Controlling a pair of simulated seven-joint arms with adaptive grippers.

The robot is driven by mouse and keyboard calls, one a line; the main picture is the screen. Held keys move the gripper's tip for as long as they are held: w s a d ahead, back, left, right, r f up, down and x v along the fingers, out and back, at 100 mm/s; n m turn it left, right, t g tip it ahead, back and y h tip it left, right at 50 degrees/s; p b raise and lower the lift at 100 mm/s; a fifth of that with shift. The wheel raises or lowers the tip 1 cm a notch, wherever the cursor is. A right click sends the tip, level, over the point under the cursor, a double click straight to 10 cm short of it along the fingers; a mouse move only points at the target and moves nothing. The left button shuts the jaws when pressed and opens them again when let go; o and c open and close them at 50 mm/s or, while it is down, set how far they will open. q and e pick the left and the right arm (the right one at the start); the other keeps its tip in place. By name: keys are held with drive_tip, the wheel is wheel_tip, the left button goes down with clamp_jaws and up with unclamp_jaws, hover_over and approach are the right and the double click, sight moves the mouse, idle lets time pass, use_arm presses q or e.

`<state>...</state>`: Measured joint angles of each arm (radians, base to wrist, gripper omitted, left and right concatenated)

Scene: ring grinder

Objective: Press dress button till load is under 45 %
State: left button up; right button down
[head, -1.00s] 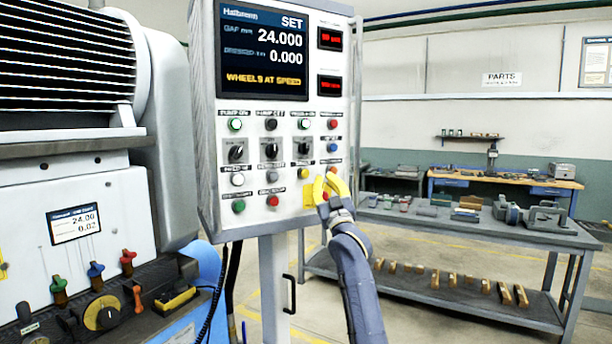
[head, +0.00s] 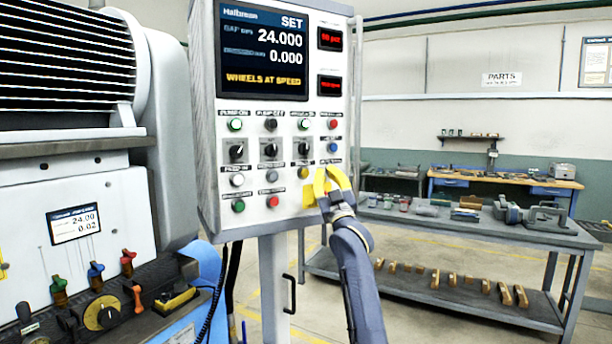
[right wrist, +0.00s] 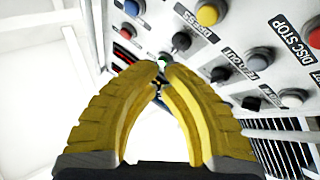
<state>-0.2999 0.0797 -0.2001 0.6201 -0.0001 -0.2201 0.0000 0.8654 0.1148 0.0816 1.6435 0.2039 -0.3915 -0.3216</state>
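The yellow dress button (head: 303,173) is on the lower right of the control panel (head: 207,150). In the right wrist view the yellow button (right wrist: 208,13) shows at the top, beside its DRESS label. My right gripper (head: 326,171) has yellow fingers. It is just right of the dress button and below the blue button (head: 332,147), not on the dress button. In the right wrist view its fingertips (right wrist: 164,67) are nearly together, with nothing between them. The upper red readout (head: 330,39) seems to show 50 pct; the lower one (head: 330,85) is unreadable. My left gripper is out of view.
The screen (head: 262,50) reads SET, 24.000, 0.000 and WHEELS AT SPEED. A grey feed out button (head: 271,176) and a red disc stop button (head: 272,201) are left of the gripper. A yellow plate (head: 309,194) is close below. A workbench (head: 470,230) stands at right.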

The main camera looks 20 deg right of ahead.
drive_tip(key=shift+w+a, duration=0.2)
drive_tip(key=shift+w, duration=1.05)
drive_tip(key=shift+w+a, duration=0.2)
drive_tip(key=shift+w, duration=1)
drive_tip(key=shift+w+a, duration=0.2)
drive_tip(key=shift+w, duration=1.05)
drive_tip(key=shift+w+a, duration=0.15)
drive_tip(key=shift+w, duration=0.8)
drive_tip(key=shift+s, duration=0.95)
drive_tip(key=shift+s+d, duration=0.2)
drive_tip(key=shift+s, duration=0.6)
drive_tip(key=shift+s+d, duration=0.15)
drive_tip(key=shift+s, duration=0.7)
drive_tip(key=shift+s+d, duration=0.2)
drive_tip(key=shift+s, duration=0.6)
drive_tip(key=shift+f, duration=0.1)
